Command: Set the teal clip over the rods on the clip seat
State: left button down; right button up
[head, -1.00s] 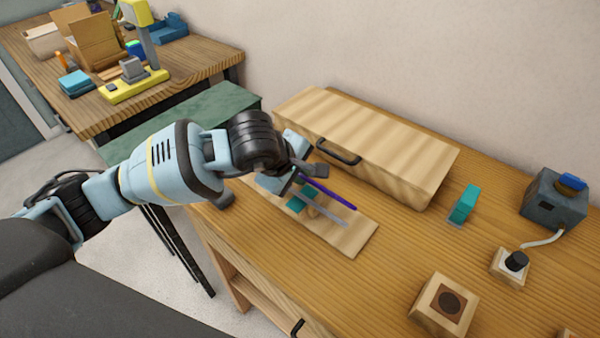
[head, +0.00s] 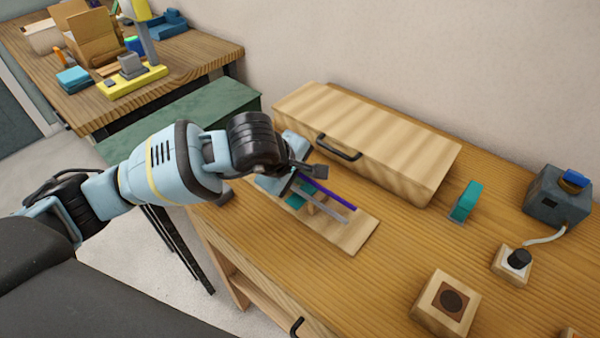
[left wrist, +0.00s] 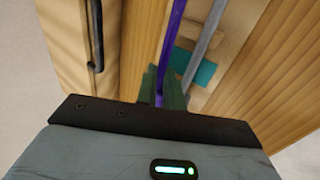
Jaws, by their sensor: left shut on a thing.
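My left gripper (head: 292,181) is over the left part of a pale wooden board (head: 352,238). It is shut on the purple rod (head: 326,194), which also runs between the fingers in the left wrist view (left wrist: 174,45). A grey rod (head: 332,210) lies close beside it, roughly parallel. A teal block (head: 296,202) sits on the board under the rods and shows in the left wrist view (left wrist: 206,73). My right gripper is out of view.
The long wooden box (head: 375,140) with a black handle (head: 338,147) stands behind the board. A wooden block with a dark round recess (head: 452,301), a black knob (head: 518,259) and a grey box (head: 557,203) are at right. Table between board and clip is clear.

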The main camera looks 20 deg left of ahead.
pick_arm(q)
jog(key=shift+f, duration=0.3)
jog(key=c, duration=1.5)
grip_release()
jog(key=shift+o, duration=0.3)
jog(key=shift+f, duration=0.1)
jog(key=shift+s+f, duration=0.15)
jog(key=v, duration=0.8)
jog(key=shift+w+r, duration=0.2)
jog(key=shift+r, duration=0.1)
jog(key=shift+d, duration=0.1)
